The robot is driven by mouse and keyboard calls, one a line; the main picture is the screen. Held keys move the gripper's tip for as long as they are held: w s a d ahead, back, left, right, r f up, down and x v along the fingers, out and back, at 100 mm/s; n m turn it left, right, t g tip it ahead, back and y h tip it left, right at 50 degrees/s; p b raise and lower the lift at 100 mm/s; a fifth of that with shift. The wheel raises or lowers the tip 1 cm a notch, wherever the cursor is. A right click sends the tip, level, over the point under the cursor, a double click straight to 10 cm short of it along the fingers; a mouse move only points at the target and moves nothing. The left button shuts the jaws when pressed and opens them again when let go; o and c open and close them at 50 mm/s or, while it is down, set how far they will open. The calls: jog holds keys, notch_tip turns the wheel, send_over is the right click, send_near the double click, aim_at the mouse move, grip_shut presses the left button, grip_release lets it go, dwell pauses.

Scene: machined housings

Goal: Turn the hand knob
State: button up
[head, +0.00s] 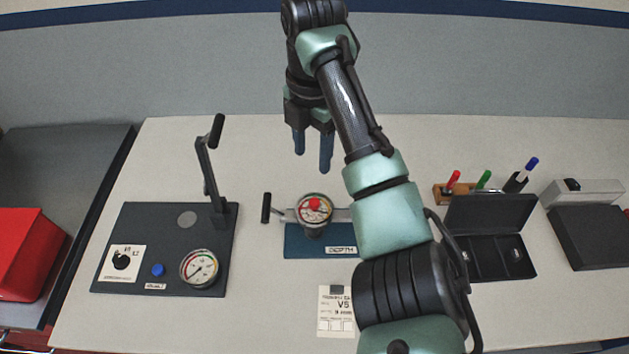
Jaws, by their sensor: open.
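A round black knob (121,260) sits on a white marked plate at the left of a dark panel (130,220). On a blue base labelled DEPTH (295,241) stands a dial gauge (314,209) with a red centre, and a black hand grip (266,208) sticks out at its left. I cannot tell for sure which of these is the hand knob. My gripper (312,158) is open and empty, pointing down above the back of the table, behind the dial gauge and apart from everything. My forearm hides the right end of the blue base.
The dark panel also bears an upright black lever (211,170), a blue button (158,270) and a gauge (199,268). A paper card (337,312) lies in front. An open black case (490,240) and a pen holder (455,195) stand right. The table between panel and blue base is clear.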

aim_at(315, 201)
jog(key=f, duration=1.3)
jog(key=shift+s+d, duration=0.2)
grip_shut()
